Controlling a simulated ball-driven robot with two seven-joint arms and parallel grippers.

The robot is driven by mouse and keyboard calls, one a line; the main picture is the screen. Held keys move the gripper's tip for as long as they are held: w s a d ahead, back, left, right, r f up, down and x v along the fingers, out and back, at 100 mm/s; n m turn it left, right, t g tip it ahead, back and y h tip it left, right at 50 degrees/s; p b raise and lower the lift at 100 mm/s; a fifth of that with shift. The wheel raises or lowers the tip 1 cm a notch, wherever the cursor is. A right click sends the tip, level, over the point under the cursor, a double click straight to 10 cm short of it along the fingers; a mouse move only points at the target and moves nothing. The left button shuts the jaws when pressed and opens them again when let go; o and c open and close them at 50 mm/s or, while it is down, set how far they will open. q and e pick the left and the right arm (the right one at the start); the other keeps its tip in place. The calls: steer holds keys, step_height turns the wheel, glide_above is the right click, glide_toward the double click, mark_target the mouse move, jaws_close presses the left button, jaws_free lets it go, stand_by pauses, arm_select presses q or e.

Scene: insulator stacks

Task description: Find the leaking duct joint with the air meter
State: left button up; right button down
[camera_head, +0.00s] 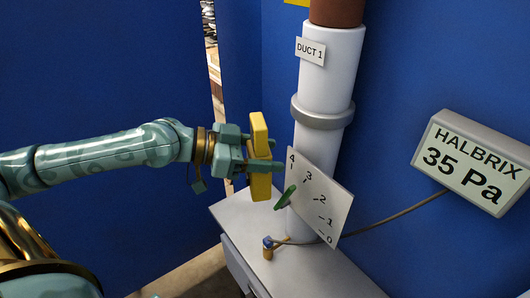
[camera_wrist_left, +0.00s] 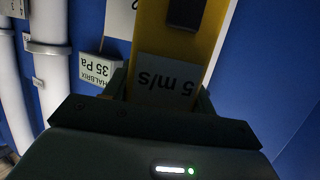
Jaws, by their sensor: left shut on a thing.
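My left gripper (camera_head: 262,154) is shut on the yellow air meter (camera_head: 260,187). It holds the meter upright, left of the white duct (camera_head: 328,72) labelled DUCT 1. In the left wrist view the meter (camera_wrist_left: 208,38) shows a dark panel with an upside-down "5 m/s". A grey collar joint (camera_head: 322,113) rings the duct, a little right of and above the meter. A white scale card (camera_head: 322,197) marked 4 to 0 stands in front of the duct's lower part. A green pointer (camera_head: 286,197) is at its left edge. My right gripper is out of view.
A display box (camera_head: 475,160) reading HALBRIX 35 Pa is on the right, with a cable running down to the grey bench (camera_head: 325,275). A small blue-topped brown piece (camera_head: 267,249) is on the bench. Blue walls (camera_head: 85,75) stand behind, with a narrow gap.

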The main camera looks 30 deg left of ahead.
arm_select(q)
steer(key=shift+s+p, duration=0.25)
steer(key=shift+p, duration=0.15)
steer(key=s+a+p, duration=0.3)
steer(key=s+p, duration=0.3)
steer(key=s, duration=0.3)
steer(key=shift+a, duration=0.4)
steer(key=shift+w, duration=0.1)
